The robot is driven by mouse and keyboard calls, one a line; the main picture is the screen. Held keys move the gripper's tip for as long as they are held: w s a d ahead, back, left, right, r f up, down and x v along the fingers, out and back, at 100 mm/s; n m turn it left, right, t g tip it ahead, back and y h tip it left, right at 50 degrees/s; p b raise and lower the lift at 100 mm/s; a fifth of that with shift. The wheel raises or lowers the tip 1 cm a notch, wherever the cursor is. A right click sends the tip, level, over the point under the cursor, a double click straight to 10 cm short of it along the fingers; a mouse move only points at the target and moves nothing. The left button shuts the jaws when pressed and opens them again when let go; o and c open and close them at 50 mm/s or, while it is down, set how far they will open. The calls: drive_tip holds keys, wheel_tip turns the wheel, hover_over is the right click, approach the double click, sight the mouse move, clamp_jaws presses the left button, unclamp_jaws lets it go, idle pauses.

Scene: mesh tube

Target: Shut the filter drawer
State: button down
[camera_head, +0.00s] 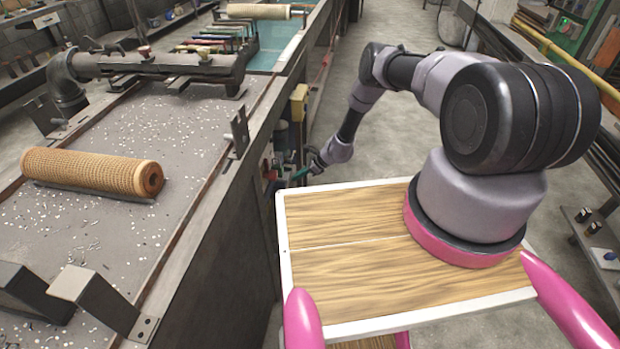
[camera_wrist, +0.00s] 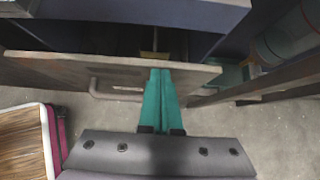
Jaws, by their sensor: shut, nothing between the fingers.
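In the wrist view the filter drawer (camera_wrist: 65,72) shows as a pale front panel with a bar handle (camera_wrist: 112,92). It stands out from the dark cabinet (camera_wrist: 140,10), with a dark gap behind the panel. My gripper (camera_wrist: 161,73) has teal fingers, shut together and empty. Their tips overlap the panel's upper edge right of the handle; I cannot tell whether they touch it. In the head view my gripper (camera_head: 300,174) is low beside the bench's right side, and the drawer cannot be made out clearly there.
A tan mesh tube (camera_head: 90,172) lies on the grey bench top (camera_head: 150,235). A pipe fitting (camera_head: 150,66) sits farther back. My wood-topped base is close to the bench. Open floor (camera_head: 385,135) lies beyond my arm. Pipes (camera_wrist: 285,40) are at the right in the wrist view.

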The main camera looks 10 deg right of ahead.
drive_tip(key=a, duration=0.1)
drive_tip(key=w+a, duration=0.1)
drive_tip(key=a, duration=0.3)
drive_tip(key=shift+w+a, duration=0.1)
drive_tip(key=shift+w, duration=0.25)
